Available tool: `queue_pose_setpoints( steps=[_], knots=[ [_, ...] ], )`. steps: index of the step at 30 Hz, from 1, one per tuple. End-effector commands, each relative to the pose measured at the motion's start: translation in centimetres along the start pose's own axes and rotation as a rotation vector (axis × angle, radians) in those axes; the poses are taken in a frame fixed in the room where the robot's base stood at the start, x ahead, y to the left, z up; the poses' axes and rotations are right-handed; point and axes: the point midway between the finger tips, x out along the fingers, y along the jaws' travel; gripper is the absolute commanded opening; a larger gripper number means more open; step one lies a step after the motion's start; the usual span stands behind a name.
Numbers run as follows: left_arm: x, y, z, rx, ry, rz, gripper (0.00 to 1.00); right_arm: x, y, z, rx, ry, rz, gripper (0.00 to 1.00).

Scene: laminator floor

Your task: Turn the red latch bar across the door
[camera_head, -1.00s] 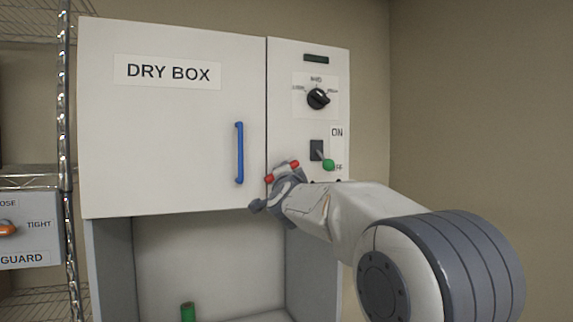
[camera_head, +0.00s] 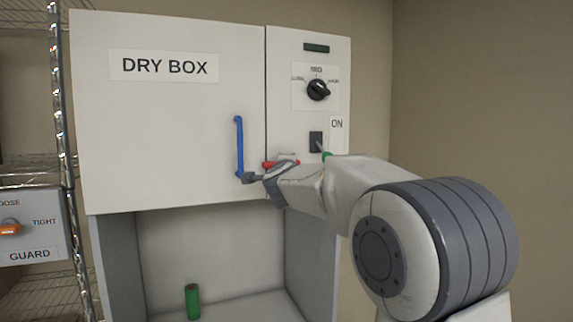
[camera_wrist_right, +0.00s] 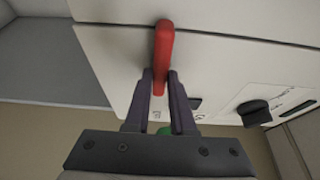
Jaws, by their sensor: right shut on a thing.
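The red latch bar (camera_head: 268,164) is on the white dry box, at the seam between the door (camera_head: 165,130) and the control panel. It lies nearly level in the head view, its left end at the seam, its middle partly hidden by my gripper. My right gripper (camera_head: 267,172) is shut on the bar. In the right wrist view the red bar (camera_wrist_right: 163,42) runs between the two fingers of the gripper (camera_wrist_right: 161,82). My left gripper is out of view.
A blue handle (camera_head: 239,146) stands upright on the door, close left of my right gripper. A green cylinder (camera_head: 192,301) stands in the open bay below. A wire shelf (camera_head: 62,120) is at left.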

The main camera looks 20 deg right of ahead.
Motion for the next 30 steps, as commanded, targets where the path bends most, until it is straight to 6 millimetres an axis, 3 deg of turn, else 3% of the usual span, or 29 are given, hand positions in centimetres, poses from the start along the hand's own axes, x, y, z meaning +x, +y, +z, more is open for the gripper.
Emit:
queue_pose_setpoints(
  steps=[8,9,11,12,23,30],
  knots=[
    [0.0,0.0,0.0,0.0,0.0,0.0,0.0,0.0,0.1,-0.1,0.005,0.001,0.003,0.0],
    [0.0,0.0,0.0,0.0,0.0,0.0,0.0,0.0,0.1,-0.1,0.005,0.002,0.003,0.26],
    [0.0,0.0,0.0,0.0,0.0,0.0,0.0,0.0,0.1,-0.1,0.004,0.001,0.003,0.49],
    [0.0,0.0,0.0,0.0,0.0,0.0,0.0,0.0,0.1,-0.1,0.004,0.001,0.003,0.53],
    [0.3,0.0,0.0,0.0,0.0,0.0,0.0,-0.5,0.1,0.0,0.002,-0.001,0.0,0.53],
    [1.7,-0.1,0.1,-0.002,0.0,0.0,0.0,-4.5,0.2,0.1,0.004,-0.002,-0.002,0.53]
  ],
)
